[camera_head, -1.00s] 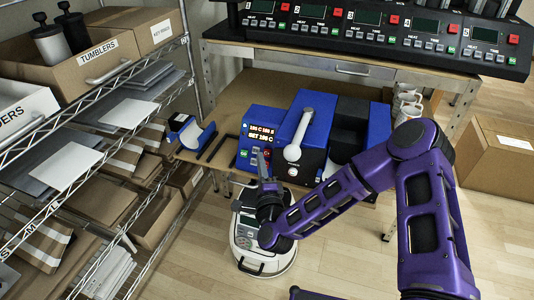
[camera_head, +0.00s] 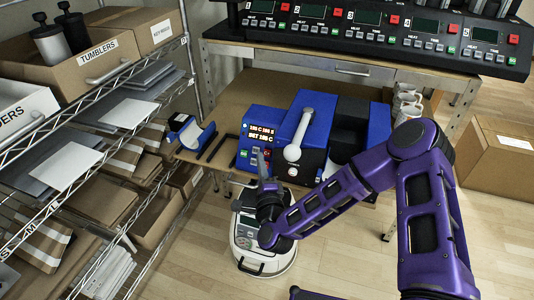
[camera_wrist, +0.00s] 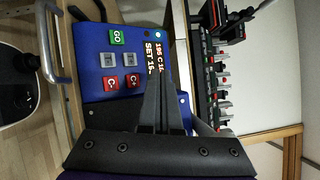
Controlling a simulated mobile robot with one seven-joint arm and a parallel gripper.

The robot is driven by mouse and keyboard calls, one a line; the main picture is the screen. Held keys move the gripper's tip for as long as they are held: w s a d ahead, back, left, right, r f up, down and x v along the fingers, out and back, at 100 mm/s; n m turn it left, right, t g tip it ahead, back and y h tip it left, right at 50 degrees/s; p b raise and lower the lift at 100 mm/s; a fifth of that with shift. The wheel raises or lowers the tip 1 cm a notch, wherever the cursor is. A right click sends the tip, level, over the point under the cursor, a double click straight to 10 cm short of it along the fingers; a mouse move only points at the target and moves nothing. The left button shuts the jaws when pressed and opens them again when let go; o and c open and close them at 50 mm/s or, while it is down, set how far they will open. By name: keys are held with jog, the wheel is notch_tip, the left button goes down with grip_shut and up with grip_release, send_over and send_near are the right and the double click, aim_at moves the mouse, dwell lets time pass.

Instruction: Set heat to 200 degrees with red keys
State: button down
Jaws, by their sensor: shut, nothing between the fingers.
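The blue mug press (camera_head: 300,125) stands on the bench's lower shelf, with a blue control box (camera_head: 262,115) at its left. The box has a lit display (camera_head: 264,138) with a SET line; its digits are too small to read surely. In the wrist view the display (camera_wrist: 154,52) is partly covered by my fingers. Two red keys, C- (camera_wrist: 111,84) and C+ (camera_wrist: 133,82), lie beside a pair of grey keys (camera_wrist: 107,60) and a green GO key (camera_wrist: 117,37). My gripper (camera_wrist: 163,78) is shut and empty, its tips just right of C+. It also shows in the head view (camera_head: 261,156); contact cannot be told.
A row of controllers (camera_head: 370,30) stands on the bench top above. A wire rack with boxes (camera_head: 105,62) fills the left side.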

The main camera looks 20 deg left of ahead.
aim_at(267, 153)
dwell(0.3)
jog(key=s+r, duration=0.2)
jog(key=s, duration=0.1)
jog(key=shift+s+a, duration=0.15)
dwell(0.3)
jog(key=shift+w+d+f+b, duration=0.1)
jog(key=shift+w+f+b, duration=0.25)
jog(key=shift+w+f, duration=0.65)
jog(key=shift+w+d+f+b, duration=0.1)
jog(key=shift+w+f+b, duration=0.35)
jog(key=shift+w, duration=1.1)
jog(key=shift+w+d+f+b, duration=0.1)
jog(key=shift+w+f+b, duration=0.15)
jog(key=shift+w+f, duration=0.8)
jog(key=shift+w+r, duration=0.2)
jog(key=shift+w, duration=0.05)
jog(key=shift+w+f, duration=0.15)
jog(key=shift+w, duration=0.15)
